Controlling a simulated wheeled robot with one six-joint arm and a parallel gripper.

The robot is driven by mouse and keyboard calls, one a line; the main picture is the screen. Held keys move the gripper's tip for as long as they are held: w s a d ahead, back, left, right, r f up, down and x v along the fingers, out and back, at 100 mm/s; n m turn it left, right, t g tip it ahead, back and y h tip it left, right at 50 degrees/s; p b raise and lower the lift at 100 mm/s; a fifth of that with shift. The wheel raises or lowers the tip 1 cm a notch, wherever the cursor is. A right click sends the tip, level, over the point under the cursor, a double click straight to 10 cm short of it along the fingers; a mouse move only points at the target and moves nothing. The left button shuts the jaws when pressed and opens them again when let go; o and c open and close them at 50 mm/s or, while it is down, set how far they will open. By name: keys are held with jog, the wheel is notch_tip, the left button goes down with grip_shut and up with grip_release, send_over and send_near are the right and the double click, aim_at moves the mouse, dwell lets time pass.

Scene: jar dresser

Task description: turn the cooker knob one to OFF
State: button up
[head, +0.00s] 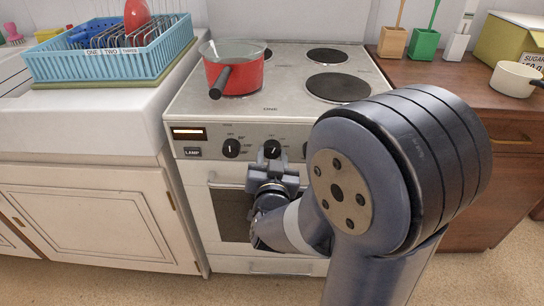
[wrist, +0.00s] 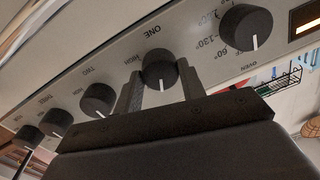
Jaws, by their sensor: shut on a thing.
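Cooker knob one (head: 271,149) is a round black knob with a white pointer line on the cooker's front panel, just right of the oven knob. In the wrist view, which is upside down, knob one (wrist: 160,68) sits by the printed word ONE. Its pointer aims down in that view and roughly upright in the head view. My gripper (head: 272,163) is at the panel from the front, and its two fingers (wrist: 160,91) are shut on knob one, one on each side. An OFF mark at this knob is not readable.
The oven knob (head: 231,148) and knob two (wrist: 98,99) are close neighbours on either side. A red saucepan (head: 240,75) stands on the hob with its dark handle over the front. The oven door handle (head: 225,185) runs below the panel.

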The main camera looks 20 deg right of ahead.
jog(key=n+p, duration=0.1)
jog(key=n, duration=0.3)
jog(key=shift+n, duration=0.4)
jog(key=o, duration=1)
jog(key=shift+c, duration=0.2)
jog(key=p+v, duration=0.1)
jog(key=v, duration=0.9)
jog(key=shift+s+a, duration=0.15)
jog(key=shift+s, duration=0.2)
jog(key=shift+r, duration=0.1)
